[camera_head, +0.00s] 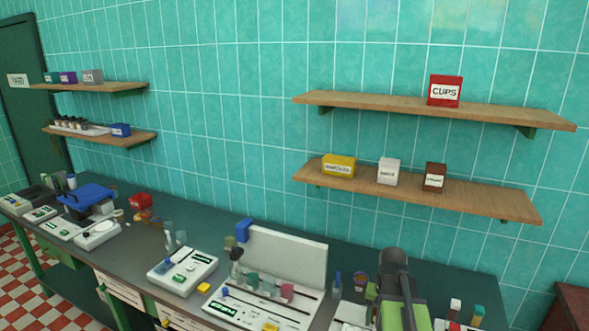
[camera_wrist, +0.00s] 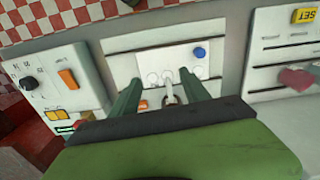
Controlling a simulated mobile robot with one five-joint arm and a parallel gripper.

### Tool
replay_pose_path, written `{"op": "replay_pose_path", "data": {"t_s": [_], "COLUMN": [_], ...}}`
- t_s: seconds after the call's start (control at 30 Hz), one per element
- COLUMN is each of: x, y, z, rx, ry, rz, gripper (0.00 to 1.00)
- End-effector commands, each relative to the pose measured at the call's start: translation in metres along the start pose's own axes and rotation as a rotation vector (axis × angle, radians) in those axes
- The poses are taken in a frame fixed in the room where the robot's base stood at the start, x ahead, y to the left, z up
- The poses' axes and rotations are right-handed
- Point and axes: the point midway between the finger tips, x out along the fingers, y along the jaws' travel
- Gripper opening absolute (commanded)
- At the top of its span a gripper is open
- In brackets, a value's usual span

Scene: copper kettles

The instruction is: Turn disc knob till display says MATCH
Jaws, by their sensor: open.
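My gripper (camera_wrist: 160,78) is open in the wrist view, with one dark green finger at each side of a white panel (camera_wrist: 184,58) on a drawer-like front. Between the fingers are small pale round parts and a pale upright lever-like part; nothing is clearly gripped. A blue round knob (camera_wrist: 199,52) sits on this panel, right of the fingers. A black round knob (camera_wrist: 28,83) is on the white box to the left, apart from the gripper. I cannot tell which is the disc knob. No readable MATCH display shows. In the head view my arm hides the fingertips.
An orange switch (camera_wrist: 68,78) sits on the left box. The long counter (camera_head: 215,225) carries several white devices. Shelves (camera_head: 420,190) hang above.

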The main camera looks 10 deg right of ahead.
Motion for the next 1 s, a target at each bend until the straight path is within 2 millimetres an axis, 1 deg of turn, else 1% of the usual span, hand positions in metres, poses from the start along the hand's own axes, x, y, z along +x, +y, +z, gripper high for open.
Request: {"op": "replay_pose_path", "data": {"t_s": [0.03,0.07,0.1,0.17,0.2,0.3,0.37,0.4,0.43,0.53,1.0], "x": [0.024,0.030,0.038,0.048,0.053,0.062,0.065,0.061,0.060,0.059,0.059], "y": [-0.045,-0.069,-0.098,-0.135,-0.156,-0.192,-0.202,-0.198,-0.196,-0.198,-0.197], "z": [0.017,0.026,0.040,0.062,0.077,0.108,0.123,0.128,0.130,0.126,0.125], "rx": [-0.091,-0.141,-0.206,-0.298,-0.355,-0.468,-0.517,-0.541,-0.556,-0.580,-0.576], "ry": [0.000,-0.001,-0.001,-0.001,-0.001,-0.001,-0.001,-0.002,-0.002,-0.002,-0.002], "rz": [0.000,0.000,0.000,0.000,0.000,0.001,0.001,0.001,0.001,0.001,0.001], "gripper": [0.54,0.54,0.54,0.54,0.54,0.54,0.54,0.54,0.54,0.54,0.54]}}
